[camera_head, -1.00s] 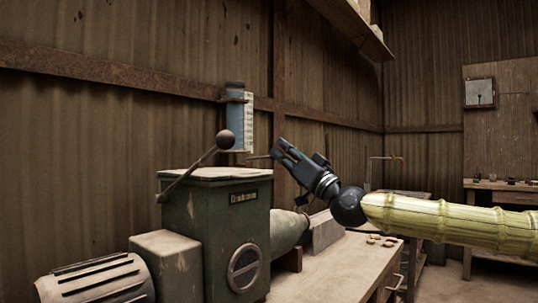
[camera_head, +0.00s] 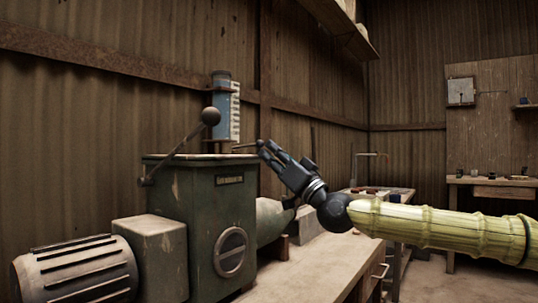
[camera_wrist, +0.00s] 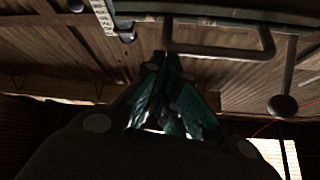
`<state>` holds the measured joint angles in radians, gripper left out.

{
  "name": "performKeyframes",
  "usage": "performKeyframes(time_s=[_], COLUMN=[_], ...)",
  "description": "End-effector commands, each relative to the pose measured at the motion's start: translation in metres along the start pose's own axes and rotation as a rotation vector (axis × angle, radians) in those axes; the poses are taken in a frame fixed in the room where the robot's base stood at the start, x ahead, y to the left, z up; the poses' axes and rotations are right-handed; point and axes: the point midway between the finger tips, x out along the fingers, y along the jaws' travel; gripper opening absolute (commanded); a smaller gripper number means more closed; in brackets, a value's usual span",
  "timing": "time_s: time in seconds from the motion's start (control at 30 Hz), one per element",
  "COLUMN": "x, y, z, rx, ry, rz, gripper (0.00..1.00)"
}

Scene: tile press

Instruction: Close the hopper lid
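The dark green hopper box (camera_head: 205,205) of the press stands left of centre in the head view. A thin, pale top plate (camera_head: 195,157) shows nearly edge-on along its upper rim. I cannot tell for sure whether this is the lid or how it sits. A thin rod handle (camera_head: 245,146) sticks out above the right end of the top. In the wrist view a bar handle (camera_wrist: 215,53) loops from a green edge. My gripper (camera_head: 264,148) is right of the hopper top, close to the rod. Its fingertips come together in the wrist view (camera_wrist: 164,60), with nothing seen between them; contact with the handle is unclear.
A ball-ended lever (camera_head: 210,116) rises over the hopper top; its ball also shows in the wrist view (camera_wrist: 283,105). A ribbed motor (camera_head: 75,275) stands front left. The bench (camera_head: 320,262) extends right.

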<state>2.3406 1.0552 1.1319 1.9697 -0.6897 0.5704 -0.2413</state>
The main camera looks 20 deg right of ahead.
Motion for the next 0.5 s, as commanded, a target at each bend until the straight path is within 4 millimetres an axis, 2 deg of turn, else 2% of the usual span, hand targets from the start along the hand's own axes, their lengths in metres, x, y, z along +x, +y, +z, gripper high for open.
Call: performKeyframes(time_s=[0.03, 0.3, 0.5], x=[-0.002, -0.002, 0.004], y=[0.001, 0.001, -0.001], z=[0.006, 0.008, -0.007], rx=[0.002, 0.003, 0.002], ry=[-0.01, -0.014, -0.011], rz=[0.0, 0.0, -0.002], gripper=[0.0, 0.0, 0.0])
